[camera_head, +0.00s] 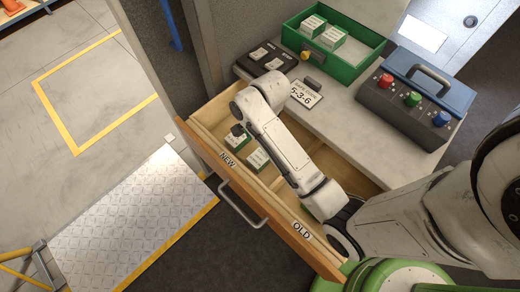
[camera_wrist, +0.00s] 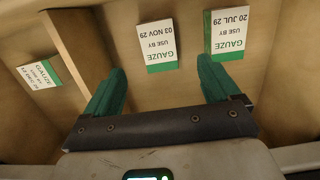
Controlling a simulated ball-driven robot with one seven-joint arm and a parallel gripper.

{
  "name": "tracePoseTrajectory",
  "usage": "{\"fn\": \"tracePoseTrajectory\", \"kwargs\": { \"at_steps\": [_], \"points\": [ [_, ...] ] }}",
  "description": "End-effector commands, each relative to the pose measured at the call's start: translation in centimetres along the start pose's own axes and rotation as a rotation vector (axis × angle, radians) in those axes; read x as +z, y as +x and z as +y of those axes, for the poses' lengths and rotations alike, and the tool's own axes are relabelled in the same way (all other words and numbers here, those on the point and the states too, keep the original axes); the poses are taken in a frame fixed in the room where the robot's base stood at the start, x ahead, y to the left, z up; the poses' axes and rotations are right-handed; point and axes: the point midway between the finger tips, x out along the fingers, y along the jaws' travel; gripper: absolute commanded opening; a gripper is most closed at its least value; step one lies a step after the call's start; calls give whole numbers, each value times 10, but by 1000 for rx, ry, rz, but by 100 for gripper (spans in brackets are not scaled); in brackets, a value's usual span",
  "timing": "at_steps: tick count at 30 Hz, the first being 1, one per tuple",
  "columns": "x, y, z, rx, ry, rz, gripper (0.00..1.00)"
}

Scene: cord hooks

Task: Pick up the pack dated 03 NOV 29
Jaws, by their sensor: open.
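The gauze pack dated 03 NOV 29 (camera_wrist: 157,42) has a white label with a green band and reads upside down in the wrist view. It lies on the wooden drawer floor, between and just beyond the fingertips of my gripper (camera_wrist: 162,70). My gripper is open, with green fingers apart and nothing between them. A pack dated 20 JUL 29 (camera_wrist: 230,33) lies to the right, beyond the right fingertip. In the head view, two packs show in the drawer (camera_head: 257,160) (camera_head: 236,146); their dates are too small to read.
A wooden divider (camera_wrist: 78,58) separates another gauze pack (camera_wrist: 38,74) at left. The open drawer's front (camera_head: 265,203) carries NEW and OLD labels. On the counter above stand a green tray (camera_head: 354,72) with packs, and a dark box (camera_head: 405,102) with coloured knobs.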

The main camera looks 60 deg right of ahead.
Motion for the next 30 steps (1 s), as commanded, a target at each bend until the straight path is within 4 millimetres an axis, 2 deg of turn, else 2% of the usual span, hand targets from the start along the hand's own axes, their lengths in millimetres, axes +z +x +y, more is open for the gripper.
{"fn": "tracePoseTrajectory", "kwargs": {
  "at_steps": [6,14,22,25,30],
  "points": [
    [0,35,1,5,0,-1,89],
    [-1,55,2,3,-1,-1,89],
    [-4,92,3,3,-1,-1,89],
    [-4,100,3,2,-2,0,89],
    [-4,103,2,-1,-2,0,89]
  ]
}}
